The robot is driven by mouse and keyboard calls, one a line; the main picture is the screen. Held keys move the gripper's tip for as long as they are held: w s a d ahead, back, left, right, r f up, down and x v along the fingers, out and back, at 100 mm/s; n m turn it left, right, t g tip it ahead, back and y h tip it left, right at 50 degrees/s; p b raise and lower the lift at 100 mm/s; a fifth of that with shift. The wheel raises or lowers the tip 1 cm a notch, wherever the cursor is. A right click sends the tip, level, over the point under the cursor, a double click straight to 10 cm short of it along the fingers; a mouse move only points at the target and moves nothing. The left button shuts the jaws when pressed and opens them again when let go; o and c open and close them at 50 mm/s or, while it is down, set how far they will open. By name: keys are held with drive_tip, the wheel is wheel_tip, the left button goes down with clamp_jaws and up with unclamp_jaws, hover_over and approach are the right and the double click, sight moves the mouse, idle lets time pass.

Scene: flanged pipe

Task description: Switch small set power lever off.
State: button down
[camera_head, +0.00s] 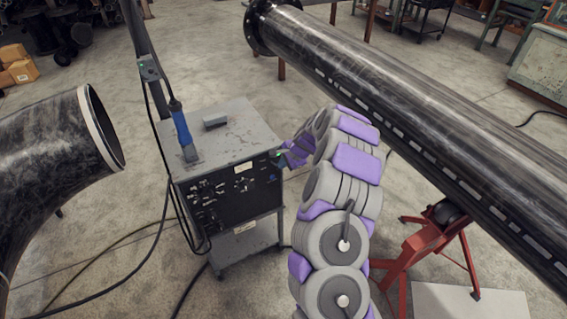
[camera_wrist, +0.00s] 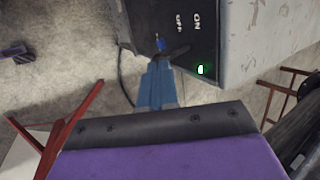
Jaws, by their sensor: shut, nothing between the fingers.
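The small power set (camera_head: 230,195) is a grey-topped box with a black front panel on a wheeled cart, left of my arm in the head view. In the wrist view its black panel (camera_wrist: 143,22) shows turned ON and OFF labels and a lit green lamp (camera_wrist: 200,70). A dark lever-like piece (camera_wrist: 180,51) lies below the labels, right at my fingertips; whether they touch it, I cannot tell. A small blue part (camera_wrist: 160,43) is just beyond it. My gripper (camera_wrist: 159,65) is shut and empty. It also shows at the box's right edge (camera_head: 294,156).
A blue-handled tool (camera_head: 182,130) and a small grey block (camera_head: 215,121) are on the box top. A long dark pipe (camera_head: 420,100) on red stands (camera_head: 440,245) runs along the right. A curved pipe (camera_head: 50,150) is at left. Cables (camera_head: 125,268) lie on the floor.

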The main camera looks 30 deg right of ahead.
wheel_tip(320, 180, down, 9)
drive_tip(key=s, duration=0.2)
drive_tip(key=shift+r, duration=0.2)
idle(0.4)
drive_tip(key=shift+r, duration=0.15)
idle(1.3)
drive_tip(key=shift+r+p, duration=0.7)
drive_tip(key=s+d+r+p, duration=0.3)
drive_tip(key=s+r, duration=0.4)
drive_tip(key=s, duration=0.4)
drive_tip(key=shift+s+p, duration=0.3)
drive_tip(key=shift+p, duration=0.55)
